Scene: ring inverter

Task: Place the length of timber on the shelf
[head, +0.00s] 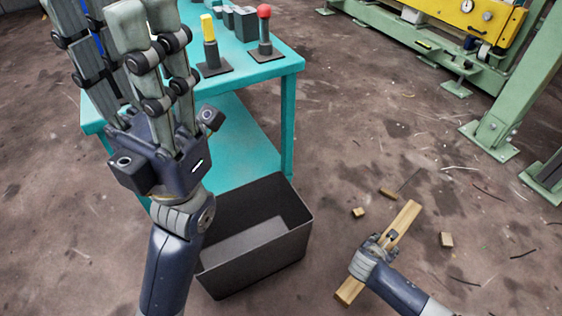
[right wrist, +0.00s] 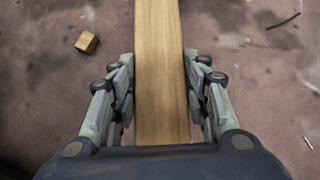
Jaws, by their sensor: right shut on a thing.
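The length of timber (head: 406,219) is a pale wooden plank at the lower right of the head view, slanting above or near the floor. My right gripper (head: 388,243) is shut on it around its middle. In the right wrist view the timber (right wrist: 160,70) runs between the fingers, with fingers on both sides. A teal table (head: 291,100) stands at the upper left, with a lower shelf (head: 240,145) under its top. My left gripper (head: 150,60) is raised close to the head camera, fingers up, open and empty, hiding part of the table and shelf.
A black open bin (head: 258,262) stands in front of the table, close to the shelf's front. Small wood blocks (head: 447,240) and scraps lie on the floor. A red-knobbed lever (head: 264,35) and a yellow-topped one (head: 209,45) stand on the table. Green machinery (head: 500,125) is at the right.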

